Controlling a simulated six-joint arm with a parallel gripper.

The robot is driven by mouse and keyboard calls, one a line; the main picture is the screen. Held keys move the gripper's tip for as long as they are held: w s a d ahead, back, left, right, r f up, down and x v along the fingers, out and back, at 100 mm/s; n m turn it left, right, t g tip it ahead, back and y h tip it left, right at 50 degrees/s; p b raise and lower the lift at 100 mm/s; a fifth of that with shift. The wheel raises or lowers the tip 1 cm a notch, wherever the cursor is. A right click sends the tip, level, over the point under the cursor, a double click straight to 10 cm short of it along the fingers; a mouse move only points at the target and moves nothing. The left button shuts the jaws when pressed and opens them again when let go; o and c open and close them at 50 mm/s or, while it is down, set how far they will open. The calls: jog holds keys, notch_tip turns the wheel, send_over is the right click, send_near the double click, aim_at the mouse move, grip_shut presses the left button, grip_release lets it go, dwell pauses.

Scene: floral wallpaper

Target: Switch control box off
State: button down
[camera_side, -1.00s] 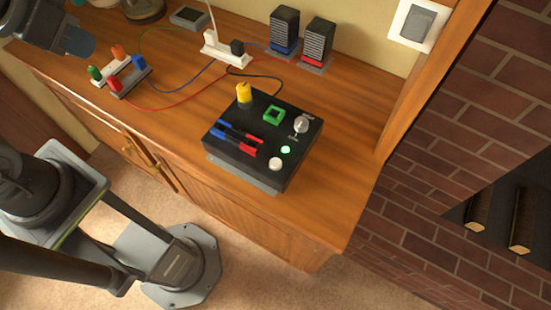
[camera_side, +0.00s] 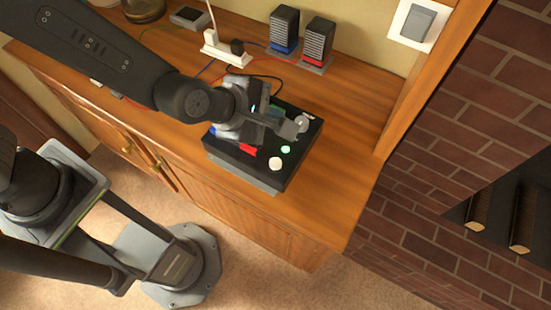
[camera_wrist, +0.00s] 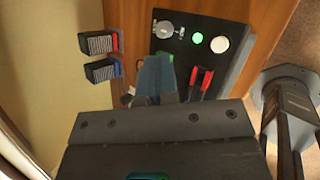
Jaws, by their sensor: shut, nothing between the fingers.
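The black control box (camera_side: 258,168) sits on the wooden cabinet top, and it also shows in the wrist view (camera_wrist: 186,25). On it are a lit green light (camera_side: 285,150), a white round button (camera_side: 275,163) and a silver knob (camera_side: 303,123), which is clearer in the wrist view (camera_wrist: 163,29). Red sliders (camera_wrist: 201,83) stand beside my fingers in the wrist view. My gripper (camera_side: 290,130) is over the box with its shut, empty fingertips close to the knob. I cannot tell whether they touch it. My arm hides the yellow button and most of the green square and sliders.
A white power strip (camera_side: 226,48) with cables lies behind the box. Two dark ribbed blocks, one blue-based (camera_side: 284,30) and one red-based (camera_side: 317,44), stand at the back. A wall switch (camera_side: 417,22) is at upper right. Cabinet top right of the box is clear.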

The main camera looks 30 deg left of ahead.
aim_at(276, 164)
jog(key=f, duration=0.1)
jog(key=d+n, duration=0.1)
jog(key=f+n, duration=0.1)
jog(key=shift+s+d+f, duration=0.25)
jog(key=shift+f, duration=0.05)
jog(key=shift+f, duration=0.1)
jog(key=shift+f, duration=4.3)
jog(key=shift+f, duration=0.15)
jog(key=shift+f, duration=0.25)
jog(key=shift+f, duration=0.45)
jog(key=shift+r, duration=0.85)
